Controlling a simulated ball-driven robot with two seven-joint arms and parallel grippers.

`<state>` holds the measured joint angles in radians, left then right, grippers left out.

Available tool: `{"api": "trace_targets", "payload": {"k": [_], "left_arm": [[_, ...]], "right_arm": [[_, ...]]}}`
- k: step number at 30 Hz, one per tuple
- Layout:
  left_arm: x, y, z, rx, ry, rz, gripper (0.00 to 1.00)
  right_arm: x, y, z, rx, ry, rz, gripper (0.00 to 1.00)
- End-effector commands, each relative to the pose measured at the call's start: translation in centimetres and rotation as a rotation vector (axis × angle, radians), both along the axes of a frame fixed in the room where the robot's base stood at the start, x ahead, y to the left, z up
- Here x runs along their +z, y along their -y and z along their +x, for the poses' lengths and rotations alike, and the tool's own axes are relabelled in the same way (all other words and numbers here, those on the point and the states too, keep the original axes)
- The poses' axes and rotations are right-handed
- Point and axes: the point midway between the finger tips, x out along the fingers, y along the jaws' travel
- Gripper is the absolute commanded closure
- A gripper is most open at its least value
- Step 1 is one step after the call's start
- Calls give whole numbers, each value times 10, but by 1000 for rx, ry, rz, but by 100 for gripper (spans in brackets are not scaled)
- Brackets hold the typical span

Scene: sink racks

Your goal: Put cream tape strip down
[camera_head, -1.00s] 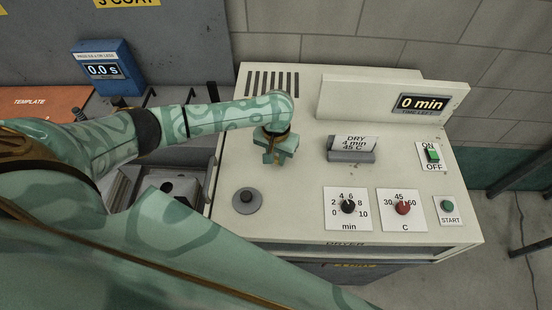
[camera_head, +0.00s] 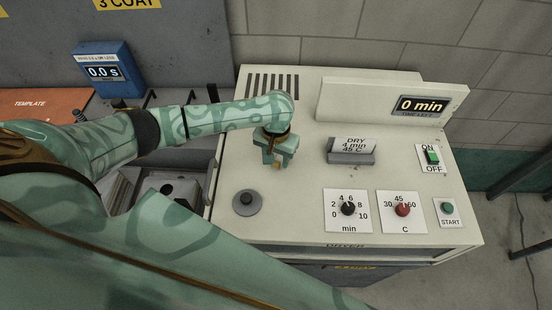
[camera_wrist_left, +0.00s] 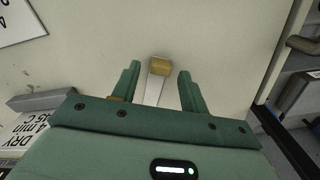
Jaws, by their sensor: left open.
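My left gripper (camera_head: 276,161) points down over the cream top of the dryer (camera_head: 300,190). In the left wrist view its two green fingers are spread apart. Between them, clear of both fingers, is a narrow pale strip (camera_wrist_left: 153,92) with a tan block-like end (camera_wrist_left: 159,66), which looks like the cream tape strip. The tan end also shows just below the gripper in the head view (camera_head: 277,166). The strip's near end is hidden behind the gripper body. I cannot tell for sure whether the strip lies flat on the dryer top. My right gripper is not in view.
A grey holder with a DRY card (camera_head: 351,151) stands right of the gripper. Dials (camera_head: 347,208) and switches line the front and right.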

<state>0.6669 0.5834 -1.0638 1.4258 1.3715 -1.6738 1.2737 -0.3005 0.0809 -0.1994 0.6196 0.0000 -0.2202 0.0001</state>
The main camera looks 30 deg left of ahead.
Motion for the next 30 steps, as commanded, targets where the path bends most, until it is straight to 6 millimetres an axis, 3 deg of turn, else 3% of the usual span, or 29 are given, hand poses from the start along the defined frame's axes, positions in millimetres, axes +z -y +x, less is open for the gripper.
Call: {"api": "trace_targets", "payload": {"k": [6, 12, 18, 30], "left_arm": [[57, -1, 1, -1, 4, 0, 56], [93, -1, 1, 0, 2, 1, 56], [104, 0, 0, 0, -1, 0, 56], [104, 0, 0, 0, -1, 0, 56]], "right_arm": [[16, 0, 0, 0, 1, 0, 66], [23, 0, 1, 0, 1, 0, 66], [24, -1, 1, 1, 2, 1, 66], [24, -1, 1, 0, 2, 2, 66]]}}
